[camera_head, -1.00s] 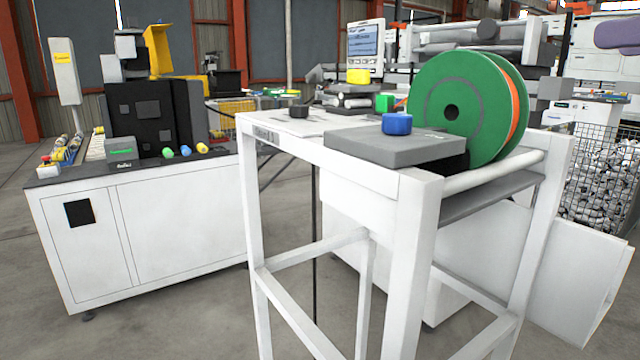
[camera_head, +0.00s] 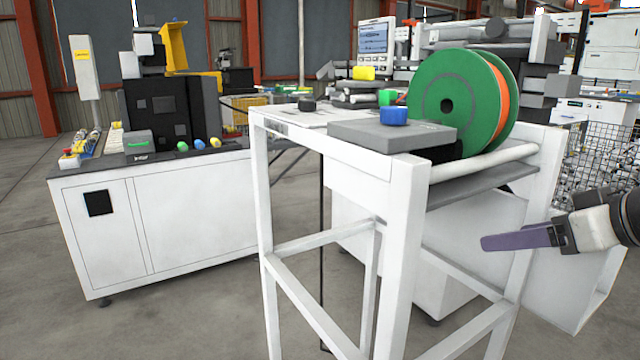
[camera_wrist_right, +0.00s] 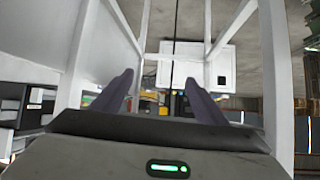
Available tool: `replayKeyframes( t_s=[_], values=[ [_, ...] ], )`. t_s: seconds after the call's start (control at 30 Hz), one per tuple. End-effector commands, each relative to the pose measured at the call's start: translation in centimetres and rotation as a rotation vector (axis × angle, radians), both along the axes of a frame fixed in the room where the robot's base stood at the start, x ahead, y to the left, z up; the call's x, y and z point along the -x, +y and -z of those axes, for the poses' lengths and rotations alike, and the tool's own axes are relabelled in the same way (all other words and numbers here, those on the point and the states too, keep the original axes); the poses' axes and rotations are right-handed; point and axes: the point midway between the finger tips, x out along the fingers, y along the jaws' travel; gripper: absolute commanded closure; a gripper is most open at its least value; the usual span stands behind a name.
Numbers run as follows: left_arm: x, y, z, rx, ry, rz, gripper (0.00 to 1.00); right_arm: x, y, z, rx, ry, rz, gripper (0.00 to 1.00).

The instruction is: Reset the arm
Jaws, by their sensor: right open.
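My right gripper (camera_head: 520,238) comes in from the right edge of the head view, with purple fingers pointing left. It is beside the right leg of the white stand, below its top; I cannot tell the exact gap. In the right wrist view the two purple fingers (camera_wrist_right: 155,95) stand apart with nothing between them, so the gripper is open and empty. My left gripper is not in view.
A white stand (camera_head: 405,255) fills the middle, carrying a green and orange spool (camera_head: 452,104), a grey block (camera_head: 372,136) and a blue knob (camera_head: 394,116). A white cabinet (camera_head: 190,215) stands left. Bare floor lies between. A wire-mesh bin (camera_head: 598,140) is at right.

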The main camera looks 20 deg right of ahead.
Motion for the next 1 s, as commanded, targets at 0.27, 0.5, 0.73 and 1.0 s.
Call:
replayKeyframes(
  t_s=[0.27,0.5,0.73,1.0],
  values=[
    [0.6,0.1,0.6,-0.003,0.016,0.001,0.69,3.5,6.0,21.0,0.076,0.315,-0.007,0.33],
    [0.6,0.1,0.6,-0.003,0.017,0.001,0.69,11.5,13.3,32.0,0.127,0.506,-0.042,0.33],
    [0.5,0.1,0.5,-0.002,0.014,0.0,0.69,18.6,19.1,36.0,0.144,0.616,-0.057,0.33],
    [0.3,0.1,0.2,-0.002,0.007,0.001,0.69,19.2,22.2,39.2,0.13,0.566,-0.073,0.33]
  ],
)
